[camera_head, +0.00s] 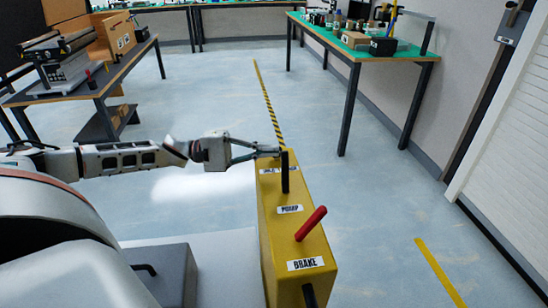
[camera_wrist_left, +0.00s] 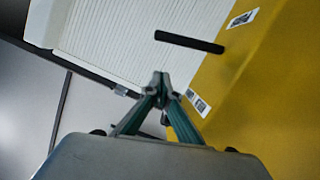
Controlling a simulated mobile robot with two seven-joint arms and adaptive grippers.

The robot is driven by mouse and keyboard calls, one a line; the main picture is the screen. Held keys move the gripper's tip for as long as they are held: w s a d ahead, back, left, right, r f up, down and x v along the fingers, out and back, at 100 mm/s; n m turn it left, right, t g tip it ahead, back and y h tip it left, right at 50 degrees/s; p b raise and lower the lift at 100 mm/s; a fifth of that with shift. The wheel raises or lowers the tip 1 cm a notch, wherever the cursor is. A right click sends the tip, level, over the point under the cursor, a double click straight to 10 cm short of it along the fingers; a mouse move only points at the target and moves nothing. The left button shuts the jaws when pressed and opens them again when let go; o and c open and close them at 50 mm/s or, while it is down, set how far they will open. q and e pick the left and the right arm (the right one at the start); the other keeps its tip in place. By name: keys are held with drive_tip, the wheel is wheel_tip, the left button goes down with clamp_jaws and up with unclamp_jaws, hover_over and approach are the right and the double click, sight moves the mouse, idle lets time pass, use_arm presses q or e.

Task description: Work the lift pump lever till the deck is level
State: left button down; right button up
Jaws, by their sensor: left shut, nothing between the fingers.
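A yellow console (camera_head: 277,240) stands in front of me, with labels on top. A black upright lever (camera_head: 285,172) rises from it just behind the PUMP label (camera_head: 290,209); it also shows in the left wrist view (camera_wrist_left: 189,42). My left gripper (camera_head: 274,150) is shut and empty, its tips beside the upper end of this lever. I cannot tell if they touch it; in the left wrist view the tips (camera_wrist_left: 160,78) look apart from the lever. My right gripper is not in view. I cannot make out which surface is the deck.
A red-handled lever (camera_head: 311,224) leans up near the BRAKE label (camera_head: 305,263). A workbench (camera_head: 95,90) with a machine and cardboard boxes stands at left. A green-topped table (camera_head: 350,52) with boxes stands at back right. The floor between is clear.

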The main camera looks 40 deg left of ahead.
sight(285, 172)
use_arm(q)
drive_tip(key=shift+s+d+r, duration=0.1)
drive_tip(key=shift+d+r, duration=0.1)
drive_tip(key=shift+d, duration=0.2)
drive_tip(key=shift+s+d+r+p, duration=0.15)
drive_tip(key=shift+s+d+p, duration=0.1)
drive_tip(key=shift+p, duration=0.2)
drive_tip(key=shift+s+d+r, duration=0.2)
drive_tip(key=shift+s, duration=0.1)
drive_tip(key=shift+s+d+p, duration=0.45)
drive_tip(key=shift+s+d, duration=0.1)
drive_tip(key=shift+d, duration=0.15)
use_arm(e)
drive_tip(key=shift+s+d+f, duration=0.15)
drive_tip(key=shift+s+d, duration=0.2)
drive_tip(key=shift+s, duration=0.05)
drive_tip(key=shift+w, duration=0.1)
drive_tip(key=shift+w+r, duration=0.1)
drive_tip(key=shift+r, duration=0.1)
